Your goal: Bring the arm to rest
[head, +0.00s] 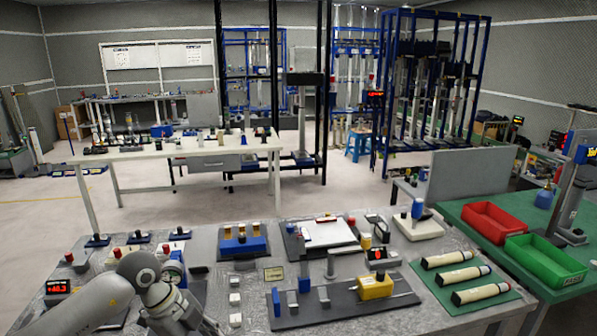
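My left arm (150,290) comes in from the lower left and bends down over the front-left part of the grey workbench (240,262). Its far end reaches the bottom edge of the picture near the bench's front. The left gripper's fingers are not clearly visible there, so I cannot see whether it holds anything. My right arm and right gripper do not show in the head view.
The bench carries a blue block stand (243,242), a dark plate with a yellow box (375,287), and a green mat (465,280) with several cylinders. A red bin (497,222) and a green bin (545,260) stand on the right table. Open floor lies behind.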

